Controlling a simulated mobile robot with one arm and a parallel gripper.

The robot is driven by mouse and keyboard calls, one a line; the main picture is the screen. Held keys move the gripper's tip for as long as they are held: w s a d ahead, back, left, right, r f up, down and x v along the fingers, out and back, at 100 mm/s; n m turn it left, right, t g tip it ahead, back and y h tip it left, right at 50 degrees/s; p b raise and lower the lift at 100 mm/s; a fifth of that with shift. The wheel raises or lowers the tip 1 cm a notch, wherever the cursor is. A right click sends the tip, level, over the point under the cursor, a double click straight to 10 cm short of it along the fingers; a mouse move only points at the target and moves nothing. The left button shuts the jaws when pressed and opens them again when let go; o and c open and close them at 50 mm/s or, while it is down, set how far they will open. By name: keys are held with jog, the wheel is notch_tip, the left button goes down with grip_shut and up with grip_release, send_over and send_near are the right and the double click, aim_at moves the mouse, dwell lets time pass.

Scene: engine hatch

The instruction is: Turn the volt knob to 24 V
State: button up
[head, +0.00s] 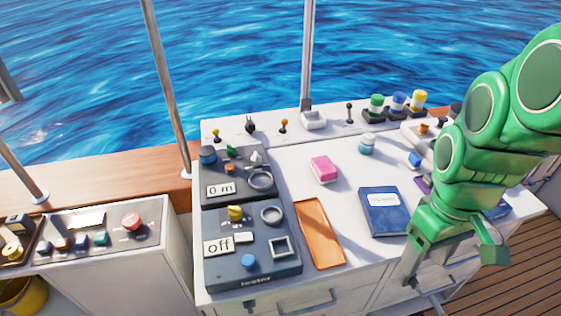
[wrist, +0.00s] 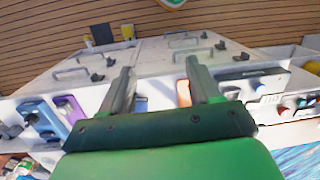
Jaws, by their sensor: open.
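The tester (head: 285,262) is a dark grey box at the front left of the white counter. Its display (head: 218,246) reads "off". A yellow knob (head: 235,212) sits above that display and a blue knob or button (head: 248,261) below it. I see no volt marking, so I cannot tell for sure which is the volt knob. My gripper (head: 425,287) hangs at the counter's front edge, well right of the tester. In the wrist view its two fingers (wrist: 160,78) are apart with nothing between them.
An orange tray (head: 319,236) lies right of the tester, then a blue book (head: 384,212). A second box (head: 210,168), reading "0 m", stands behind the tester. A pink block (head: 324,169) and a small jar (head: 367,144) stand farther back. Drawer handles (head: 307,300) project at the front.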

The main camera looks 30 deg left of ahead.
jog(key=w+a+n, duration=0.5)
jog(key=a, duration=0.5)
jog(key=n+t, duration=0.1)
jog(key=n, duration=1.4)
send_over(233, 207)
notch_tip(233, 207, down, 8)
jog(key=shift+r, duration=0.1)
jog(key=shift+a+f, duration=0.15)
jog(key=shift+f, duration=0.05)
jog(key=shift+s+d+f, duration=0.1)
jog(key=shift+f, duration=1.8)
jog(key=shift+d+f, duration=0.1)
jog(key=shift+f, duration=1.75)
jog(key=c, duration=1)
